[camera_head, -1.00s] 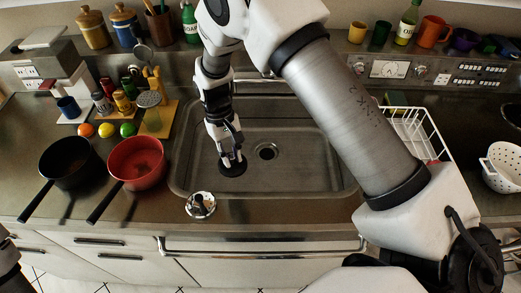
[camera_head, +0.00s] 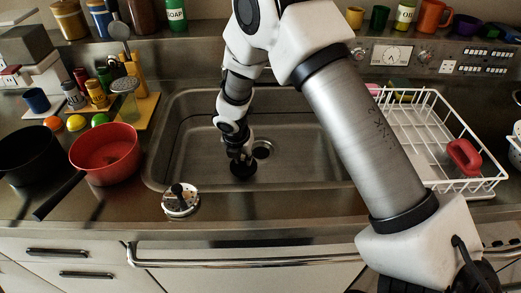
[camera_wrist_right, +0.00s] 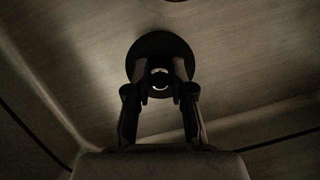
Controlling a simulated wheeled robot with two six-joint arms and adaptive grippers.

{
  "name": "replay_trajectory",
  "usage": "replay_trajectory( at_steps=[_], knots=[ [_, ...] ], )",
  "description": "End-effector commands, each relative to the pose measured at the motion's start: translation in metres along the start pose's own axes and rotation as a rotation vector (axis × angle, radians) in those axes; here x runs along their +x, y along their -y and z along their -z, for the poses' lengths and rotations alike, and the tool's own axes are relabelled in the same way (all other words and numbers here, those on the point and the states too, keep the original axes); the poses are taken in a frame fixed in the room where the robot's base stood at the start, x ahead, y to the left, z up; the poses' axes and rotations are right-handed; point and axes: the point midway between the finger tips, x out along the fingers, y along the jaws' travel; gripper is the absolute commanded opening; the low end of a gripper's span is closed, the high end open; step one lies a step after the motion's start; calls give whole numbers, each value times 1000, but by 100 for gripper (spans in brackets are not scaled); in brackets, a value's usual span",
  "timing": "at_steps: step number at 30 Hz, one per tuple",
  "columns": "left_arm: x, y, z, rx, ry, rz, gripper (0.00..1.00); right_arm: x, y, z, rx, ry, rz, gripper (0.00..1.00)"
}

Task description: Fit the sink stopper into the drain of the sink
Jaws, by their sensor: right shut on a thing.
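The sink stopper (camera_head: 243,173) is a black disc. My right gripper (camera_head: 241,158) is shut on its top and holds it inside the sink basin, just left of and in front of the drain. The drain (camera_head: 264,149) is a dark round hole with a metal rim in the sink (camera_head: 305,155) floor, partly hidden by my gripper. In the right wrist view, both fingers (camera_wrist_right: 160,85) close on the middle of the stopper (camera_wrist_right: 160,42). A dark edge, probably the drain (camera_wrist_right: 176,1), shows at the top. I cannot tell whether the stopper touches the floor. My left gripper is not in view.
A red pan (camera_head: 105,150) and a black pan (camera_head: 30,155) stand at left. A white dish rack (camera_head: 425,140) with a red item (camera_head: 464,157) is at right. The basin is otherwise clear.

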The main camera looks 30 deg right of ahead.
Motion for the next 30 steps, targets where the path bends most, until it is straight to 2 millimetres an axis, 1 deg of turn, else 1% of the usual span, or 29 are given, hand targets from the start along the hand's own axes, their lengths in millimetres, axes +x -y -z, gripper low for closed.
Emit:
replay_trajectory(
  at_steps=[1, 6, 9, 12, 14, 19, 21, 30],
  knots=[
    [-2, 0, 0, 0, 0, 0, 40, 5, 4, -16, 10, -2, -2, 0],
    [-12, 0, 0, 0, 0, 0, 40, 23, 14, -67, 12, -1, 1, 0],
    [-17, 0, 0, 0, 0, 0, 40, 33, 20, -92, 11, 0, 2, 0],
    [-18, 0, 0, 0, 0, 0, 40, 40, 22, -107, 8, 0, 4, 0],
    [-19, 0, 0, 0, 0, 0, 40, 44, 23, -111, 6, 0, 3, 0],
    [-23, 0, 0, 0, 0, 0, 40, 69, 23, -103, 4, -2, 5, 0],
    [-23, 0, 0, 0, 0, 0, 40, 76, 23, -101, 4, -1, 4, 0],
    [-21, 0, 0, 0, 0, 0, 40, 80, 22, -100, 6, -1, 3, 0]
  ],
)
